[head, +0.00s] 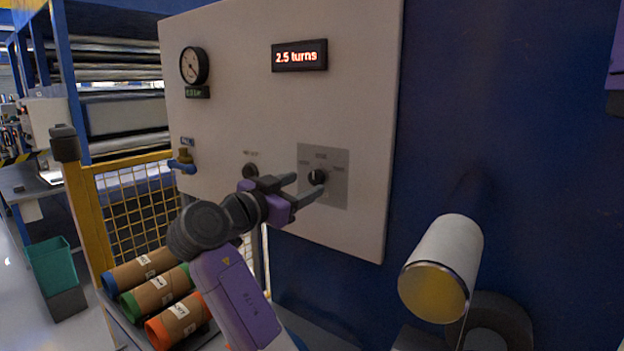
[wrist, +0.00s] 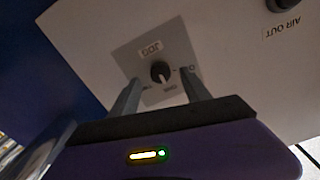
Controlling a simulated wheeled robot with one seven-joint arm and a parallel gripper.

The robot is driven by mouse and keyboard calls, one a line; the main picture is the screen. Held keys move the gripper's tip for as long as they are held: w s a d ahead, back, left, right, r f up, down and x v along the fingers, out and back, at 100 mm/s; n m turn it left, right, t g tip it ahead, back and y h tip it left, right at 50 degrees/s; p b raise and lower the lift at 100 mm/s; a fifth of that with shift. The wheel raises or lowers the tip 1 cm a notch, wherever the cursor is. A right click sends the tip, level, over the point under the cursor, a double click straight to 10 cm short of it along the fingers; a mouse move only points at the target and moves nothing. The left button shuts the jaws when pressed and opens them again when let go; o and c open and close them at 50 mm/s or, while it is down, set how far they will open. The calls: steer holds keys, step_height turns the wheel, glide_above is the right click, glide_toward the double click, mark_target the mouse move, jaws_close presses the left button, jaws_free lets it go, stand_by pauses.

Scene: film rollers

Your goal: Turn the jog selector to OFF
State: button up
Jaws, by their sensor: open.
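The jog selector (head: 318,177) is a small black knob on a grey square plate (head: 335,196), low on the pale panel. In the wrist view the knob (wrist: 160,71) sits at the middle of the plate marked JOG, with small labels around it that are too blurred to read fully. My gripper (head: 308,186) is open, with its two grey fingers pointing at the panel on either side of the knob. In the wrist view the fingertips (wrist: 160,77) lie to the left and right of the knob, apart from it. I cannot tell the knob's setting.
A second black knob (head: 251,171) sits left of the plate; a label AIR OUT shows in the wrist view (wrist: 282,27). The panel (head: 240,100) also has a gauge (head: 194,66) and a display reading 2.5 turns (head: 299,56). A white roller (head: 446,252) stands at right.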

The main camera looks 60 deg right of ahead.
mark_target(313, 181)
steer(key=shift+s+d+p, duration=0.1)
steer(key=shift+d+p, duration=0.2)
steer(key=shift+d, duration=1.6)
jaws_close()
